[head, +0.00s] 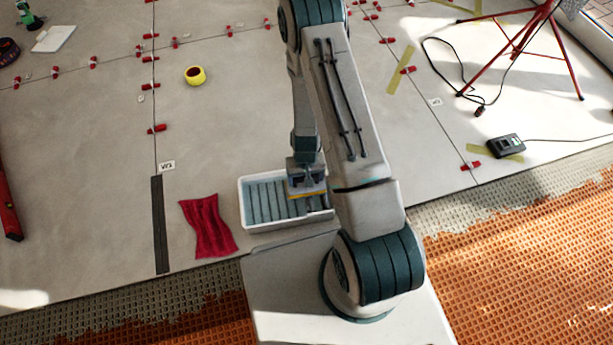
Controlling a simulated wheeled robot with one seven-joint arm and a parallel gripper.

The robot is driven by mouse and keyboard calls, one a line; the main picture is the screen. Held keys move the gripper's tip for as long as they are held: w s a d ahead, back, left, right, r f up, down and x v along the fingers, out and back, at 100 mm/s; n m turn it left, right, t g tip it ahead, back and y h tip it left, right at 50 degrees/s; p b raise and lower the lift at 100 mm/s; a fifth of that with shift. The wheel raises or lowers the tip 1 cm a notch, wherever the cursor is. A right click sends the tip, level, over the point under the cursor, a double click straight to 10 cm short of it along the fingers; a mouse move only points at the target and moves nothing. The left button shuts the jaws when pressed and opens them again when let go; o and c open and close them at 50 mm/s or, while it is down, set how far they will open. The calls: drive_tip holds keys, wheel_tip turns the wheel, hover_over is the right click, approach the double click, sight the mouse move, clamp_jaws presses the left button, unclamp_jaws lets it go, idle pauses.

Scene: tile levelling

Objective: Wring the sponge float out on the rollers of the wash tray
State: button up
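The wash tray (245,220) is a white rectangular tub on the pale tiles, just beyond my base. Several grey-blue rollers (267,203) lie side by side across it. My gripper (306,184) points down over the right part of the tray. Below it is the sponge float, a flat piece with a yellow-orange edge (308,194), at or just above the rollers. I cannot tell whether it touches them. The fingertips are too small and partly hidden, so their grip on the float does not show clearly. My arm hides the tray's right end.
A red cloth (208,226) and a dark strip (160,225) lie left of the tray. A yellow tape roll (195,75) and several red clips sit farther off. A red tripod (520,45), cables and a black box (505,146) stand right. Orange matting (530,260) borders the tiles.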

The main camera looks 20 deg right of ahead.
drive_tip(key=shift+r+p, duration=2.2)
drive_tip(key=shift+r, duration=1.15)
